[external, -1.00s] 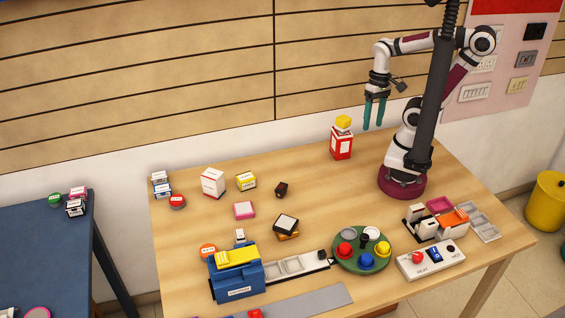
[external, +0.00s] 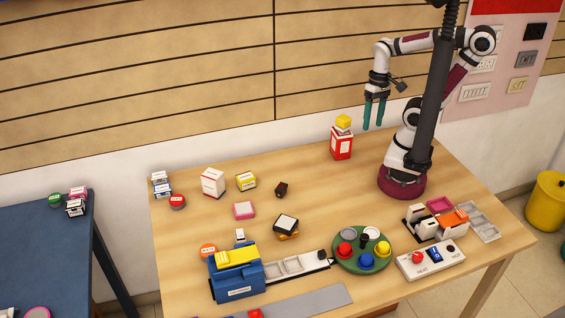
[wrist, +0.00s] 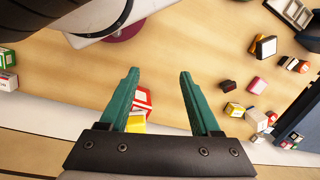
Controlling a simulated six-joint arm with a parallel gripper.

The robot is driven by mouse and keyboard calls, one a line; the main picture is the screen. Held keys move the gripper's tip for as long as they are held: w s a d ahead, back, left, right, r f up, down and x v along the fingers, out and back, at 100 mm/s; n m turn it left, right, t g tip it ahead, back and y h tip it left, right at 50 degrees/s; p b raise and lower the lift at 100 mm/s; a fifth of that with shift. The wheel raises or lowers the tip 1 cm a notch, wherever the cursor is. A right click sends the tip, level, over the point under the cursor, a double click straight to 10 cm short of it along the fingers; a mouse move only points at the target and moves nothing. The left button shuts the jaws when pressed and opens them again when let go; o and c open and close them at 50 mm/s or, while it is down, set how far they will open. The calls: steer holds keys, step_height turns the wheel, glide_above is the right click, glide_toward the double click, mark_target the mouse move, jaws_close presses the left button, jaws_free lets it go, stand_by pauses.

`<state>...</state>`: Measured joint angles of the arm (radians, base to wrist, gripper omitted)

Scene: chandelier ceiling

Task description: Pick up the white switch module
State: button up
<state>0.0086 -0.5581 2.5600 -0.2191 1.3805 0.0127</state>
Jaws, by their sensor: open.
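My gripper (external: 373,126) hangs open and empty high over the back right of the table, to the right of the red box with a yellow top (external: 341,142). In the wrist view my gripper (wrist: 159,72) shows two teal fingers apart with nothing between their tips. I cannot tell for sure which thing is the white switch module. A small white block (external: 239,234) stands behind the blue machine (external: 237,280). White upright pieces (external: 424,228) stand in a holder at the right. Both are far from my gripper.
A green round tray (external: 343,262) with coloured knobs and a white panel with a red button (external: 431,260) are at the front right. A white box (external: 213,182), a yellow box (external: 246,181) and a pink block (external: 244,210) stand at the back left.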

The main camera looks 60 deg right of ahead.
steer(key=o, duration=0.5)
steer(key=w+a+f+n+t+y, duration=0.15)
steer(key=w+a+n, duration=0.25)
steer(key=w+a, duration=0.6)
steer(key=n+t+y, duration=0.2)
steer(key=n+t, duration=0.1)
steer(key=t, duration=0.3)
glide_toward(244, 237)
steer(key=d+r, duration=0.4)
steer(key=d, duration=0.3)
steer(key=s+a+f+n+t, duration=0.3)
steer(key=s+a+f+t, duration=0.1)
steer(key=s+a+f, duration=0.1)
steer(key=shift+h, duration=0.25)
steer(key=x, duration=0.7)
steer(key=f+x, duration=0.1)
steer(key=x, duration=0.7)
steer(key=shift+s+d, duration=0.2)
steer(key=shift+d, duration=0.05)
